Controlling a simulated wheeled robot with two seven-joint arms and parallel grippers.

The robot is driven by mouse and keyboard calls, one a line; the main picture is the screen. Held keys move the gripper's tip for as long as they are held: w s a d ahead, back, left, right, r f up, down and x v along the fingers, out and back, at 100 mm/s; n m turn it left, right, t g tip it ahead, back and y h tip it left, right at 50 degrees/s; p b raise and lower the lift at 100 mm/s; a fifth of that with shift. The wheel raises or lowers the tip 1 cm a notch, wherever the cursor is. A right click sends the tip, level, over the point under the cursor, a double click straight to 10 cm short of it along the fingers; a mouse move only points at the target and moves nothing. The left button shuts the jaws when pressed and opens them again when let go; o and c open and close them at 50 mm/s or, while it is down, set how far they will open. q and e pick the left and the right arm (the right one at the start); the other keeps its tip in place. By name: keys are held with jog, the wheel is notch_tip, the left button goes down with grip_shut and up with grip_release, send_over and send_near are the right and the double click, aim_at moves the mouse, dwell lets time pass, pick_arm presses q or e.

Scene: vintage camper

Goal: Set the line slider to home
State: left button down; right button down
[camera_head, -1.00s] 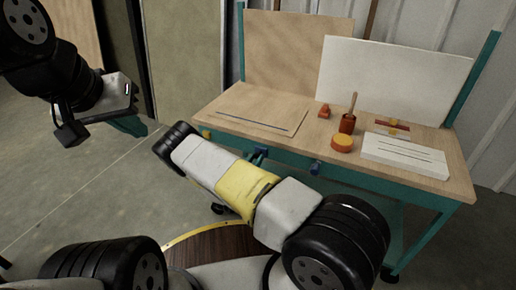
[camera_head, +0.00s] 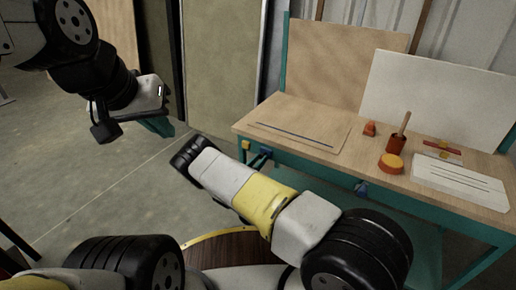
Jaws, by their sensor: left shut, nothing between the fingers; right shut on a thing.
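The workbench (camera_head: 225,128) has a teal front rail with a small yellow block (camera_head: 245,145) near its left end and a blue block (camera_head: 361,189) further right. My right gripper (camera_head: 260,158) is at this front rail, just right of the yellow block, and is partly hidden behind my own forearm. It is shut on a small blue piece (camera_head: 266,151), which appears to be the line slider; its exact shape is hard to make out. My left gripper (camera_head: 158,126) is shut and empty, raised over the floor at the upper left, well away from the bench.
Panels stand behind. The floor (camera_head: 100,190) is clear at left.

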jog(key=shift+w+a, duration=0.15)
jog(key=shift+a, duration=0.2)
jog(key=c, duration=1.1)
grip_release()
jog(key=v, duration=0.7)
jog(key=shift+s+a, duration=0.2)
jog(key=shift+s, duration=0.15)
